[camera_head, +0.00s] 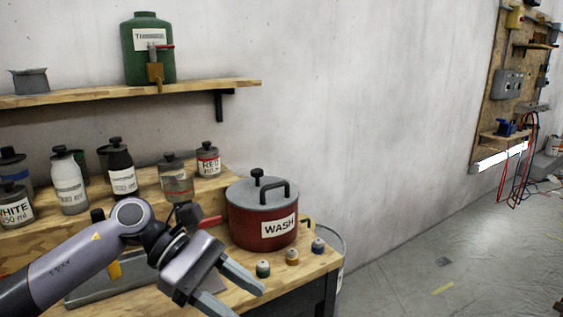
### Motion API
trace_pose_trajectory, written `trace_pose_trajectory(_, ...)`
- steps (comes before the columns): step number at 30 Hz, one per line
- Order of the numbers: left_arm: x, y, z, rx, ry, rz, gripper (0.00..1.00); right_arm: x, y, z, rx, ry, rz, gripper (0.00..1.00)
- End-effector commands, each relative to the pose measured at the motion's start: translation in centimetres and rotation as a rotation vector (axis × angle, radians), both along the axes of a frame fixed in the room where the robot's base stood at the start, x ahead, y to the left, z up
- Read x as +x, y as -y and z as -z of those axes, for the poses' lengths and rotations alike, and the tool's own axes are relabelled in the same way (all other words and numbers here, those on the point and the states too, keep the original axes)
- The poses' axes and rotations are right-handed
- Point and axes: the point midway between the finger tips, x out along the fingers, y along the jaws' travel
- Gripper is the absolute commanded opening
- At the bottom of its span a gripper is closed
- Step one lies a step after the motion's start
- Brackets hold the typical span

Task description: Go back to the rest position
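My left gripper (238,297) reaches in from the lower left over the wooden workbench (318,263). Its two fingers are spread apart and nothing shows between them. It is in front of the red pot labelled WASH (262,228), apart from it as far as I can see. My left arm (85,268) is bent at its joint and hides part of the bench. My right gripper is not in view.
Several bottles and cans line the raised step behind. A green container (148,50) sits on the wall shelf (215,88). The sheeted floor (400,280) at right is mostly clear.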

Motion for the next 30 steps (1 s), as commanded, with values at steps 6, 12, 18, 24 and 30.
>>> trace_pose_trajectory(6, -1.9, 4.7, -0.2, -0.338, -0.446, -0.202, 0.52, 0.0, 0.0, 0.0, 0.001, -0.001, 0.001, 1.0)
trace_pose_trajectory(12, -1.2, 5.4, -0.3, -0.608, -0.919, -0.404, 0.52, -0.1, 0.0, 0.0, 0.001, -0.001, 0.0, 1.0)
trace_pose_trajectory(18, 0.7, 3.2, 2.0, -0.851, -1.436, -0.612, 0.52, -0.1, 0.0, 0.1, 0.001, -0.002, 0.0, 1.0)
trace_pose_trajectory(24, 1.7, -1.0, 7.8, -1.087, -1.974, -0.817, 0.52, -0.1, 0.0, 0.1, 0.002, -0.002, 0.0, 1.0)
trace_pose_trajectory(30, -0.2, -6.0, 16.5, -1.34, -2.51, -1.019, 0.52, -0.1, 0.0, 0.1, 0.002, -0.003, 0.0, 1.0)
